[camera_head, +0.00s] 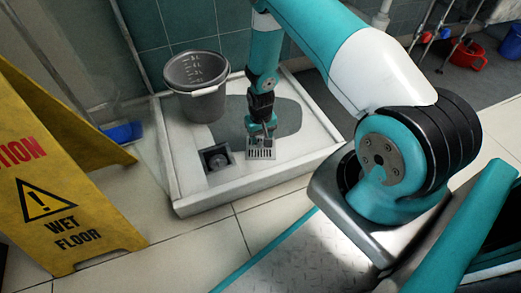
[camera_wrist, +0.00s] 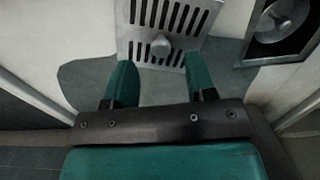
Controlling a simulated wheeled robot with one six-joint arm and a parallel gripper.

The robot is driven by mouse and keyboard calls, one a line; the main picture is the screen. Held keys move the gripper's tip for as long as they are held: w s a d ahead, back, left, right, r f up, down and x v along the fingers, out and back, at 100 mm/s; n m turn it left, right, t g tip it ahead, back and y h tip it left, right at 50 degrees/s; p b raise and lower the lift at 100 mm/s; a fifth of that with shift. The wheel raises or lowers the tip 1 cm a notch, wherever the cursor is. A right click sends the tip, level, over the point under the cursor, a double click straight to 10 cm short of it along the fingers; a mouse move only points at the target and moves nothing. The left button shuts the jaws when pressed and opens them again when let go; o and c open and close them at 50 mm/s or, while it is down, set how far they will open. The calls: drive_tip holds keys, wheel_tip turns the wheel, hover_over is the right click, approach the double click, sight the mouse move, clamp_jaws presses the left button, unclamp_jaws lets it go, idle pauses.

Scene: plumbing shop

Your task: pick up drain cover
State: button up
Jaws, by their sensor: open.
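The drain cover (camera_head: 261,154) is a small slotted metal grate lying in the white shower tray, just right of the square drain opening (camera_head: 217,157). My gripper (camera_head: 262,133) points down over the cover in the head view. In the wrist view my gripper (camera_wrist: 160,80) has its two teal fingers apart, with nothing between them, and the knob lies ahead of the gap. The drain opening with a round metal fitting (camera_wrist: 280,20) is at upper right there.
The white tray (camera_head: 250,187) has a raised rim and a dark wet patch (camera_head: 287,115). A grey bucket (camera_head: 195,85) stands at its back left corner. A yellow wet floor sign (camera_head: 60,190) stands at left. A red bucket (camera_head: 468,54) is far right.

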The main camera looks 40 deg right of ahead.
sight(261, 143)
wheel_tip(261, 143, down, 4)
drive_tip(key=b, duration=0.2)
drive_tip(key=shift+f+b, duration=0.15)
drive_tip(key=shift+b, duration=0.25)
clamp_jaws()
